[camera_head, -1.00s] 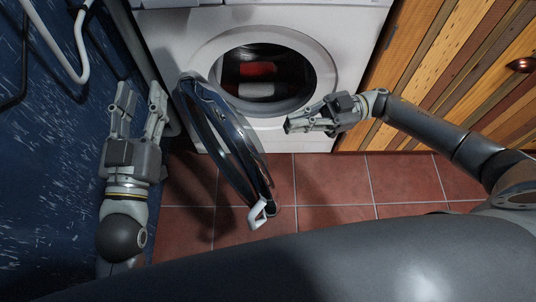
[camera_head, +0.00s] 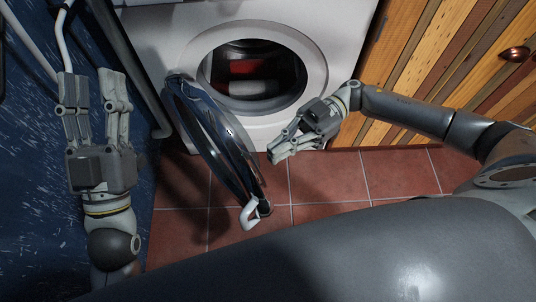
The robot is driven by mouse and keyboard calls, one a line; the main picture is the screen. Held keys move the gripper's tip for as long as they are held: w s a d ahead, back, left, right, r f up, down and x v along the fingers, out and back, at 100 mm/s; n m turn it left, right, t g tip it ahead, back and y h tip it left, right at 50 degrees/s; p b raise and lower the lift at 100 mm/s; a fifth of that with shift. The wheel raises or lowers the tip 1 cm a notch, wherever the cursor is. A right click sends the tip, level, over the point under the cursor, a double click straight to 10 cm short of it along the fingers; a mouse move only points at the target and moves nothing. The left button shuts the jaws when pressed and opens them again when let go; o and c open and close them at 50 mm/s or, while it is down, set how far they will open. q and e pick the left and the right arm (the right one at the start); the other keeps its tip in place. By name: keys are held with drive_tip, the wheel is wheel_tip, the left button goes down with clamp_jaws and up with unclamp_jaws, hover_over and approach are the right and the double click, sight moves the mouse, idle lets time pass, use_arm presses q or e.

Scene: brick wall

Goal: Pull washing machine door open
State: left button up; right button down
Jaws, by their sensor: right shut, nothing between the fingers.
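The washing machine (camera_head: 150,45) is white, with a round opening that shows red and white laundry (camera_head: 240,75) inside. Its round door (camera_head: 215,145), dark glass in a shiny rim, stands swung wide open to the left and toward me. A white handle (camera_head: 251,214) sits at the door's near end. My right gripper (camera_head: 273,157) is shut and empty, to the right of the door and in front of the machine, apart from the handle. My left gripper (camera_head: 89,78) is open and empty, left of the door by the blue wall.
A blue wall (camera_head: 35,200) with pipes (camera_head: 66,35) bounds the left side. A wooden plank cabinet (camera_head: 430,75) with a round knob (camera_head: 515,54) stands at the right. Red floor tiles (camera_head: 330,175) are clear in front of the machine.

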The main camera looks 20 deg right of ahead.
use_arm(q)
drive_tip(key=shift+s+a+r+t, duration=0.1)
drive_tip(key=shift+s+r+t, duration=0.7)
drive_tip(key=shift+s+r, duration=0.2)
use_arm(e)
drive_tip(key=shift+x, duration=1.5)
use_arm(q)
drive_tip(key=shift+w+h, duration=0.15)
drive_tip(key=shift+h, duration=0.25)
